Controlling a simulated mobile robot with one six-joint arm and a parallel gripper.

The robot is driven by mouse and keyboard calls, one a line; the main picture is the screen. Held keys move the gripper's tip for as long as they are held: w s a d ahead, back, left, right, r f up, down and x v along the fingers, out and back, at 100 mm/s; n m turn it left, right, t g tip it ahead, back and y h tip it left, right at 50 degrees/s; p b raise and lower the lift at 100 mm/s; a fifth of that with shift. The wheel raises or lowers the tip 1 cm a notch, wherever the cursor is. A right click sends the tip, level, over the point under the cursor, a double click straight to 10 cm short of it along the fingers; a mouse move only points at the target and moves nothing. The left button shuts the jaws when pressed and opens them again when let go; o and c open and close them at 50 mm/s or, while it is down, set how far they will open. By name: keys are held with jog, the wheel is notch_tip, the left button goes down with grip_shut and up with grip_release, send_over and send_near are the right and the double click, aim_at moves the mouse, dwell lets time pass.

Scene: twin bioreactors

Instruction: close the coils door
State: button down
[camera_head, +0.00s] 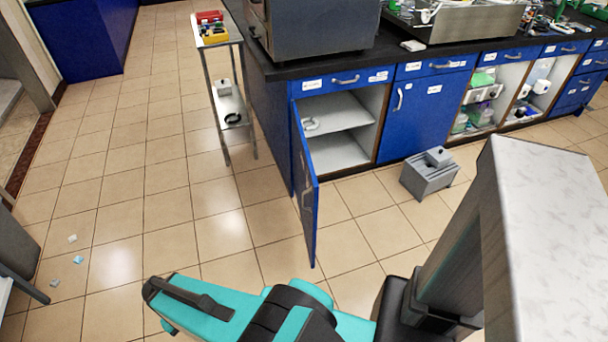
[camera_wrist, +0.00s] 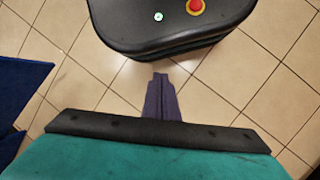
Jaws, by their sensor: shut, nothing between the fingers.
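The blue cabinet door (camera_head: 305,185) stands wide open in the head view, swung out from the left side of the cabinet at the bench's left end. Its free edge points toward me. The open cabinet (camera_head: 345,150) has two white shelf surfaces, with a pale ring-shaped item (camera_head: 311,125) on the upper one. A blue panel (camera_wrist: 20,95) at the left edge of the wrist view may be this door. My gripper (camera_wrist: 160,78) is shut and empty, above the tiled floor in the wrist view. It touches nothing visible. In the head view my arm shows but its fingertips do not.
A grey box-like device (camera_head: 429,178) stands on the floor right of the open cabinet. A narrow metal trolley (camera_head: 207,44) stands left of the bench. Small pale pieces (camera_head: 78,260) lie on the floor at left. Tiles between door and trolley are clear.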

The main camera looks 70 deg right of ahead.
jog(key=w+d+r+m, duration=0.2)
jog(key=d+r+m, duration=0.25)
jog(key=d, duration=0.45)
jog(key=w+d+r+m+t+h, duration=0.1)
jog(key=w+d+r+m, duration=0.1)
jog(key=d+r+m, duration=0.5)
jog(key=w+d+r+m, duration=0.15)
jog(key=d+r, duration=0.25)
jog(key=d, duration=0.6)
jog(key=s+d+r+m, duration=0.6)
jog(key=d+r, duration=0.4)
jog(key=d, duration=0.1)
jog(key=s+d+r+m+h, duration=0.1)
jog(key=s+d+r+m, duration=0.5)
jog(key=d+r, duration=0.4)
jog(key=shift+s+d, duration=0.7)
jog(key=shift+d, duration=0.1)
jog(key=shift+r, duration=0.1)
jog(key=shift+f, duration=0.2)
